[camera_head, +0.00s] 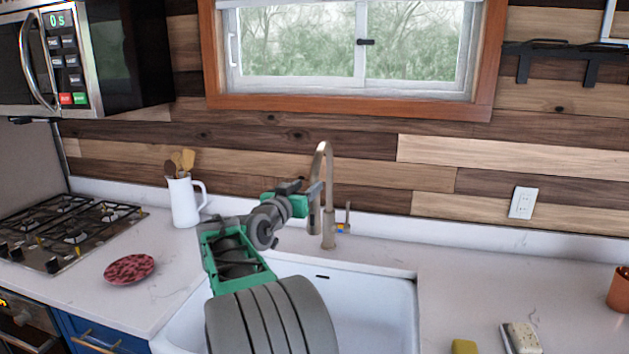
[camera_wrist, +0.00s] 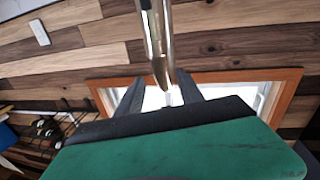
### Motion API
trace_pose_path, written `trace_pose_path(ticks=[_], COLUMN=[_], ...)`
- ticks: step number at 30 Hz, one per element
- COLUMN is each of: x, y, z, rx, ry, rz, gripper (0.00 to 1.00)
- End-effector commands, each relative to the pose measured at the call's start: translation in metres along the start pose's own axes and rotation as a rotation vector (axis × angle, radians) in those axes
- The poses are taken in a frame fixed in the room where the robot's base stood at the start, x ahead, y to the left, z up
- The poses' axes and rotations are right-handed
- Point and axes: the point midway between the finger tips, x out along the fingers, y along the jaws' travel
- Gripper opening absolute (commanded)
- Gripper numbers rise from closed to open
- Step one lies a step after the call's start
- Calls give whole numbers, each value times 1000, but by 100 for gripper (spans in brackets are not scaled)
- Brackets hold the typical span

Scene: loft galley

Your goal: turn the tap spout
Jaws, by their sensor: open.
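The tap spout (camera_head: 325,165) is a tall bronze gooseneck that rises behind the white sink (camera_head: 375,300) and curves over toward the front. In the wrist view the spout (camera_wrist: 157,40) comes down from the top edge, and its lower part lies between the two fingers in the picture. My gripper (camera_head: 304,188) is at the left of the spout, close to its hanging end. In the wrist view my gripper (camera_wrist: 162,92) has its dark fingers apart, one on each side of the spout. I cannot tell whether either finger touches it.
A white jug (camera_head: 184,202) with wooden utensils and a red plate (camera_head: 129,269) stand left of the sink, near the gas hob (camera_head: 65,230). A yellow sponge (camera_head: 465,346) lies at the front right. The window (camera_head: 350,50) is behind. The right counter is mostly clear.

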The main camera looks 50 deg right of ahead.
Motion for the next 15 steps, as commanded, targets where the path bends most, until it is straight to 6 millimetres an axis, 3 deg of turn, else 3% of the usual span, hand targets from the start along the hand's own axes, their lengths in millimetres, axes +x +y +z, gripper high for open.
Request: trace_pose_path(ticks=[7,15], x=[47,59], y=[0,-1], z=[-3,0], rx=[-2,0], ry=[-3,-2], rz=[0,-3], gripper=[44,44])
